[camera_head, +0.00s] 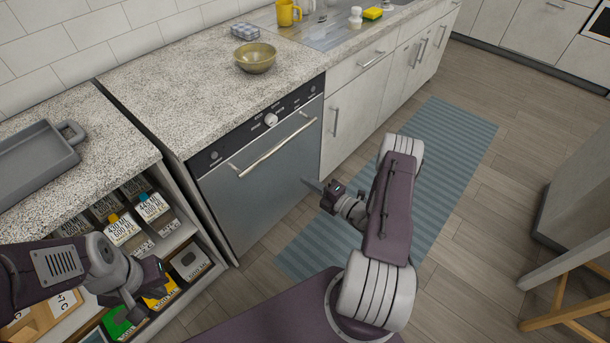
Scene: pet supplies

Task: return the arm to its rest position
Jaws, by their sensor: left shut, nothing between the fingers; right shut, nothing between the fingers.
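My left gripper (150,283) is at the lower left, in front of the open shelf unit under the counter. It looks shut and empty, and overlaps yellow and green items on the lower shelf. My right gripper (317,187) is near the middle, in front of the dishwasher's right edge and pointing left. It is shut and empty. The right arm is folded up over the blue striped mat.
The shelf unit (209,262) holds several labelled boxes. A grey tray (38,158) and a brass bowl (255,58) sit on the counter. The dishwasher (262,178) is closed. A blue mat (455,135) lies on the floor. A wooden stool (567,312) stands at lower right.

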